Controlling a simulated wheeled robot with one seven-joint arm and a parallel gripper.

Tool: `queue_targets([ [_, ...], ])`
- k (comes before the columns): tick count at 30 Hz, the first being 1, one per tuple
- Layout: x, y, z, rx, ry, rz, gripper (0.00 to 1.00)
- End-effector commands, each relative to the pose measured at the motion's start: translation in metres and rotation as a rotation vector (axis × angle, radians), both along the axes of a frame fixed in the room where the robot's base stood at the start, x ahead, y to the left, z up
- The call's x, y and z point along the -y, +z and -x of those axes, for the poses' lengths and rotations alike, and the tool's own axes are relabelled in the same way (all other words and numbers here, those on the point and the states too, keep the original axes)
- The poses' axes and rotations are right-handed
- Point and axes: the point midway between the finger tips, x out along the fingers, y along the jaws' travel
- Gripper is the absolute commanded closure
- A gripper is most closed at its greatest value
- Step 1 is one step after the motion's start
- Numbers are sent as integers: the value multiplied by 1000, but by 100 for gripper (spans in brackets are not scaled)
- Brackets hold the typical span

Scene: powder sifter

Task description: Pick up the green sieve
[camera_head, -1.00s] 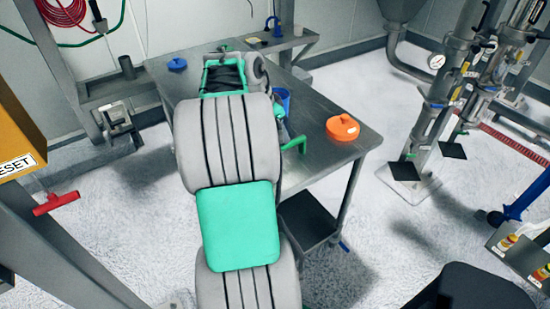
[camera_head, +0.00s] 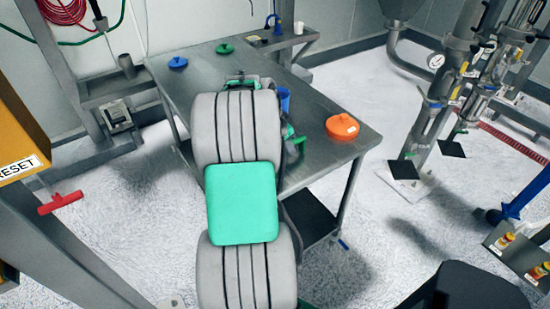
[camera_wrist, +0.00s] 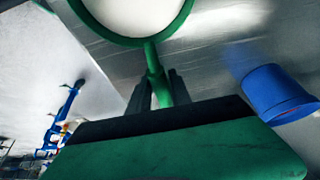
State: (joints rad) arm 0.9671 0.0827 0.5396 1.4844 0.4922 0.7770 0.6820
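The green sieve is seen close up in the wrist view, its round green rim and pale inside cut off by the top edge and its green handle (camera_wrist: 153,60) pointing down toward me. My gripper (camera_wrist: 160,85) has its two dark fingers on either side of this handle, close against it with no clear gap, so it looks shut on the handle. In the head view my arm hides most of the sieve, and only small green parts (camera_head: 289,131) show beside my wrist, over the right side of the metal table (camera_head: 320,160).
A blue container (camera_head: 284,98) stands close to the sieve; it also shows in the wrist view (camera_wrist: 277,92). An orange lid-like piece (camera_head: 342,126) lies to the right. A blue lid (camera_head: 177,62) and a green lid (camera_head: 225,48) lie on the table's clearer far left part.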

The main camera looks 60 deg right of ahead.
Motion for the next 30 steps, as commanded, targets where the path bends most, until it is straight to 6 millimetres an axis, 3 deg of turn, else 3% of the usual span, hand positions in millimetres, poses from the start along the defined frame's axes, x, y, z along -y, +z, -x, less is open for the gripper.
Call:
queue_targets([
  [9, 0, 0, 0, 0, 0, 0, 100],
  [30, 0, 5, -1, 1, 1, 2, 100],
])
